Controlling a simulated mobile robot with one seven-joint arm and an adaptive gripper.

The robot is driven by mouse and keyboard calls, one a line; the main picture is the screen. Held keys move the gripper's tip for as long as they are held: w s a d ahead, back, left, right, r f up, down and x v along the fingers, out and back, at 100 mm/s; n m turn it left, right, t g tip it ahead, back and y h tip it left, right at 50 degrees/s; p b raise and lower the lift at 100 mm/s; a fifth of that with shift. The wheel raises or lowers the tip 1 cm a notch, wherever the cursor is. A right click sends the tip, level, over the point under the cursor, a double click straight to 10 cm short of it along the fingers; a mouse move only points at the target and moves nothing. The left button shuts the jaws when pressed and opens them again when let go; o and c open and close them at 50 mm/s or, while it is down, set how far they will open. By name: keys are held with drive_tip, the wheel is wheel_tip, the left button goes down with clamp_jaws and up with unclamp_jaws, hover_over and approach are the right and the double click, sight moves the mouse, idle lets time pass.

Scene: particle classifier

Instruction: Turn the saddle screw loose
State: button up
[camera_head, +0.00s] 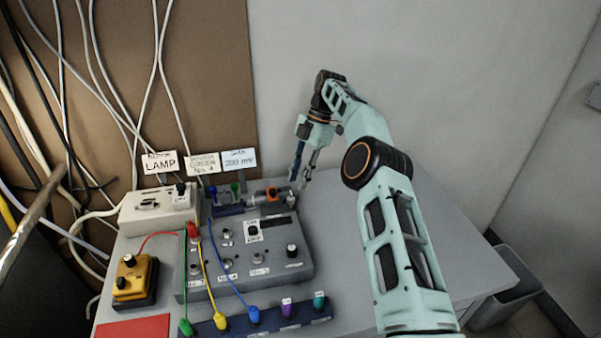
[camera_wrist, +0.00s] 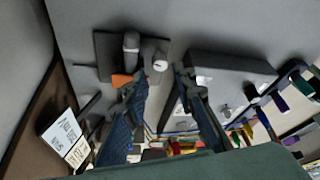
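A small assembly with an orange saddle (camera_head: 272,194) sits at the back of the grey control box. In the wrist view the orange part (camera_wrist: 121,80) lies beside the left fingertip, next to a dark grey cylinder (camera_wrist: 131,48). A small pale round knob (camera_wrist: 160,62) stands on the same dark plate; it may be the saddle screw, but I cannot tell for sure. My gripper (camera_head: 298,184) points down just right of the assembly. In the wrist view my gripper (camera_wrist: 160,84) is open, with nothing between its fingers. The knob appears just beyond the gap between the fingertips.
The grey control box (camera_head: 300,262) carries knobs and sockets. A white lamp box (camera_head: 150,212), a yellow box (camera_head: 133,277) and a strip of coloured plugs (camera_head: 270,320) with cables surround it. Label cards (camera_head: 240,159) stand behind. The table's right side (camera_head: 350,240) is clear.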

drive_tip(key=shift+v, duration=0.85)
